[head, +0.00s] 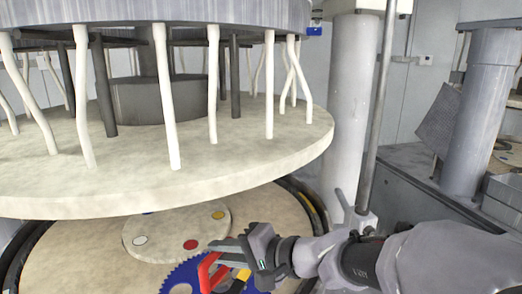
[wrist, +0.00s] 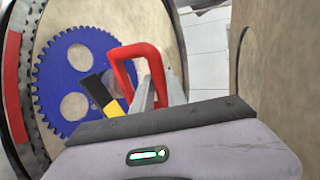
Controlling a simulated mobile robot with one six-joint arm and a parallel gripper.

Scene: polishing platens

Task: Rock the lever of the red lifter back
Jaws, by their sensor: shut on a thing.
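The red lifter (head: 205,272) stands on a blue toothed disc (head: 176,278) at the bottom of the head view. In the wrist view its red loop handle (wrist: 122,68) rises over the blue disc (wrist: 52,82). Its lever (head: 240,281) is black with a yellow part and slants beside the handle; it also shows in the wrist view (wrist: 98,90). My gripper (head: 226,246) reaches in from the right and is shut on the red handle. My grey fingers (wrist: 160,92) partly hide the handle's near side, and the lifter's foot is hard to see.
A large pale upper platen (head: 200,175) with hanging white tubes is close above my gripper. A pale round plate (head: 160,232) with coloured dots lies on the lower platen (head: 60,245) behind the disc. A grey column (head: 347,110) stands behind my arm.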

